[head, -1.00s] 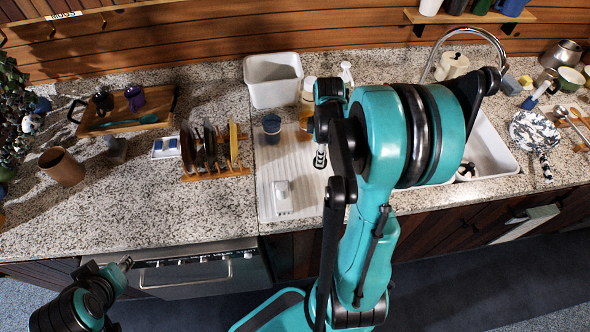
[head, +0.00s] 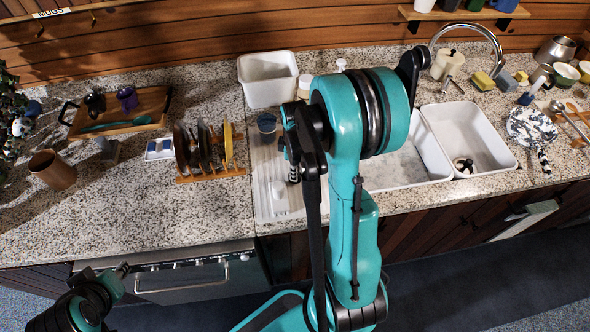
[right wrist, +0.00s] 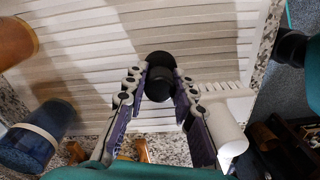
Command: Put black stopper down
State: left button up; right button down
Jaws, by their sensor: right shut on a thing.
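The black stopper (right wrist: 160,82) is between the fingertips of my right gripper (right wrist: 160,90) in the right wrist view, over the ribbed white drainboard (right wrist: 90,75). Whether it touches the drainboard I cannot tell. In the head view my right gripper (head: 293,172) is partly hidden by its own arm, above the drainboard (head: 264,200) left of the sink. The stopper cannot be made out there. My left gripper (head: 121,270) is low at the left, in front of the counter, too small to read.
A blue cup (head: 267,123) stands on the drainboard near my right gripper; it shows in the wrist view (right wrist: 35,140). A white cylinder (right wrist: 226,130) lies right of the fingers. A dish rack (head: 210,172) with plates stands left. The sink basin (head: 485,140) is right.

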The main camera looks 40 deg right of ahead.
jog(key=shift+f, duration=0.15)
jog(key=c, duration=1.3)
grip_release()
jog(key=shift+o, duration=0.2)
jog(key=shift+r, duration=0.55)
notch_tip(320, 180, up, 11)
jog(key=p, duration=0.3)
jog(key=s+a+r+m+t, duration=0.3)
jog(key=a+r+m, duration=0.1)
jog(key=a, duration=0.4)
jog(key=s+a+r+m+t, duration=0.3)
jog(key=a+r+m+t, duration=0.1)
jog(key=a, duration=0.5)
jog(key=shift+s+m, duration=0.15)
jog(key=shift+m, duration=0.15)
